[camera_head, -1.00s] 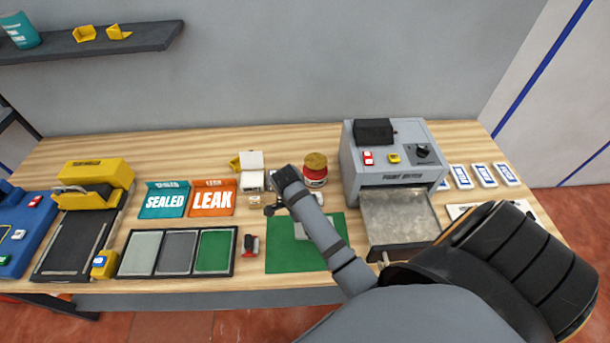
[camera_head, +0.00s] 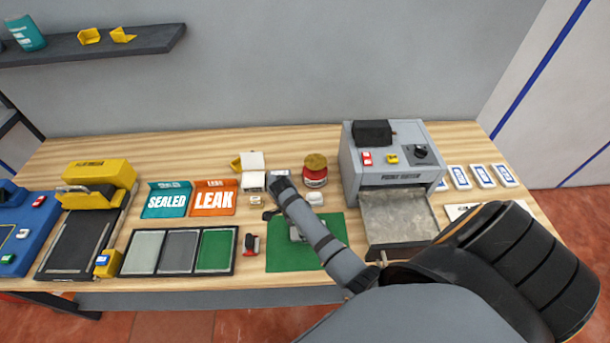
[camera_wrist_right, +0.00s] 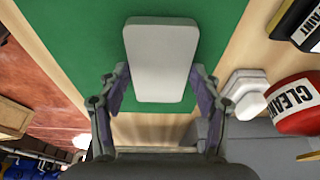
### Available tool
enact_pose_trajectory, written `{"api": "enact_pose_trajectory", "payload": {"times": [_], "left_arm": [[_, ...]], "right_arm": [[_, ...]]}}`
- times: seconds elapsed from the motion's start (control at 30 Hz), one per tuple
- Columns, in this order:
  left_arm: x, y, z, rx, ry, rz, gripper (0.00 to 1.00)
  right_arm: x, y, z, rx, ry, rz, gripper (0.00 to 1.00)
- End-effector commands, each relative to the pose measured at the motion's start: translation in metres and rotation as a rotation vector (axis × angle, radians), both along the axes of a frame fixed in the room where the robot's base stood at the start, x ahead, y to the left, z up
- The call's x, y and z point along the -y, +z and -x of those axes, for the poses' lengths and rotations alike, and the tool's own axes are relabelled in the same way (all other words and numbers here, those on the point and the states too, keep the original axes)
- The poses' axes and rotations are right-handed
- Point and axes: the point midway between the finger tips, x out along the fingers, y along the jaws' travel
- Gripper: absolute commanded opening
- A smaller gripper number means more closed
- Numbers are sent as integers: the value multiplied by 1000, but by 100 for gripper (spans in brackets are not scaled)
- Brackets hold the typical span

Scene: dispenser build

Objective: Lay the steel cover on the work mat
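The steel cover (camera_wrist_right: 161,60) is a flat, light grey rectangular plate with rounded corners. In the right wrist view it lies level over the green work mat (camera_wrist_right: 90,45), between the two fingers of my right gripper (camera_wrist_right: 160,75). My left gripper is not in view.
A grey machine (camera_head: 392,165) with an open metal tray (camera_head: 400,222) stands right of the mat. A red jar (camera_head: 315,170) and small white parts (camera_head: 314,198) sit behind it. A small red-and-black item (camera_head: 251,244) and a three-panel tray (camera_head: 180,251) are left of it.

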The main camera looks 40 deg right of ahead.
Motion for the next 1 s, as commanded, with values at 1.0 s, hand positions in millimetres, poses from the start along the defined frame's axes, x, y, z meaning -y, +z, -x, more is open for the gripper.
{"api": "enact_pose_trajectory", "payload": {"times": [1.0], "left_arm": [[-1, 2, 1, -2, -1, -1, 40]], "right_arm": [[-26, 114, -15, 0, 0, -1, 85]]}}
